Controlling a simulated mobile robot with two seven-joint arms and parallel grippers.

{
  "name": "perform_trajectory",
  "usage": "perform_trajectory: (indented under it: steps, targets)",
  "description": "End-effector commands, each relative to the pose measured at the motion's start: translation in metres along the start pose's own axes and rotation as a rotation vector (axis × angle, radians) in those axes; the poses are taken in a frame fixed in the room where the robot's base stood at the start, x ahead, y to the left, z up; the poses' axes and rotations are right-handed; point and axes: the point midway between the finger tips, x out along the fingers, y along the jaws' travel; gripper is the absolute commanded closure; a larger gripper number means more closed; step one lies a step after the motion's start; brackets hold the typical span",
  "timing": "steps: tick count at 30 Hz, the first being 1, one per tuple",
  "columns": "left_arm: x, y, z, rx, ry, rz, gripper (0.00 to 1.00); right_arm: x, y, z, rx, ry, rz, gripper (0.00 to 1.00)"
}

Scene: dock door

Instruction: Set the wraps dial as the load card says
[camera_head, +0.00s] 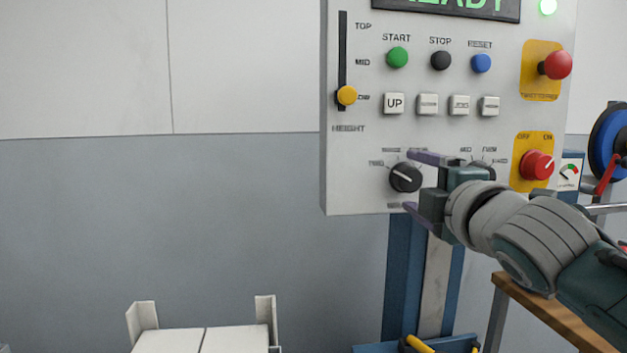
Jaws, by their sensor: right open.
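A black dial (405,177) with a white pointer line sits low on the grey control panel (350,195). The line slants from upper left to lower right. Small labels surround the dial, partly hidden and too blurred to read surely, so I cannot confirm that it is the wraps dial. My right gripper (409,182) is open, one finger above the dial and one below. I cannot tell whether either finger touches it. A second dark dial (484,167) is mostly hidden behind this gripper. No load card is recognisable. My left gripper is not in view.
Above the dials are a height slider (346,95), START (397,57), STOP (440,60) and RESET (480,63) buttons, and small white keys. A red stop button (556,65) and red OFF/ON knob (537,165) lie right. Open space lies left of the panel.

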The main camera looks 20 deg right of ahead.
Motion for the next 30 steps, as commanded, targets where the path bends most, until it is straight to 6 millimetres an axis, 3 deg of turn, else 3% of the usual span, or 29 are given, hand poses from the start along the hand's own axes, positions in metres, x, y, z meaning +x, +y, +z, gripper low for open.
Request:
perform_trajectory:
  steps: [4, 13, 30]
  targets:
    - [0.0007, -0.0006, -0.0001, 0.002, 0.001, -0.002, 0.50, 0.0096, 0.0003, -0.0005, 0.001, 0.001, 0.001, 0.18]
    - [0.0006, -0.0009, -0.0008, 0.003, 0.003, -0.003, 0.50, 0.0111, -0.0001, -0.0005, 0.001, 0.001, 0.000, 0.18]
    - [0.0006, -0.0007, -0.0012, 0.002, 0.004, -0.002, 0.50, 0.0108, -0.0002, -0.0003, 0.001, 0.000, 0.000, 0.82]
